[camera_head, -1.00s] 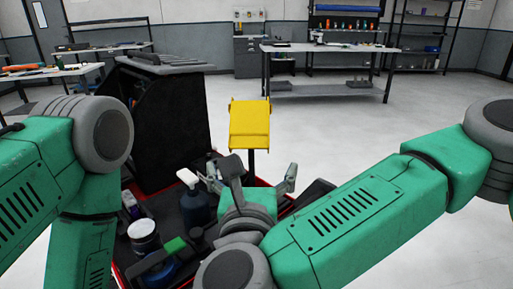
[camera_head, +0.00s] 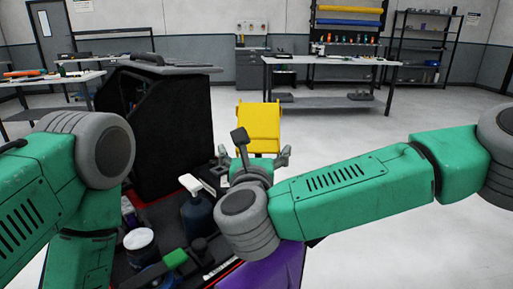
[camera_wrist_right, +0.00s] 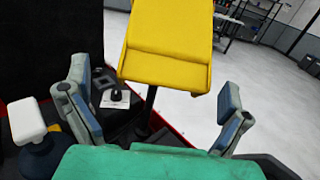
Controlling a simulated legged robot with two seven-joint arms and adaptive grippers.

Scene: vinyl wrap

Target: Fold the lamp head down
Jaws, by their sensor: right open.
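The yellow lamp head (camera_head: 258,125) stands upright on a dark pole, which shows in the right wrist view (camera_wrist_right: 149,103). In that view the lamp head (camera_wrist_right: 168,42) fills the top middle, with a lip along its lower edge. My right gripper (camera_head: 253,157) is open at the lamp head's lower part. In the wrist view its fingers (camera_wrist_right: 155,95) are spread to the left and right of the lower edge, with gaps to both sides and nothing between the pads gripped. My left arm comes in at the left, but its gripper is out of view.
A dark cart with a red edge (camera_wrist_right: 165,122) lies below, holding a white-topped pump bottle (camera_head: 196,212), a jar (camera_head: 140,248) and a green-tipped tool (camera_head: 176,258). A black cabinet (camera_head: 160,135) stands at left. Something purple (camera_head: 270,272) is at the bottom. Floor to the right is clear.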

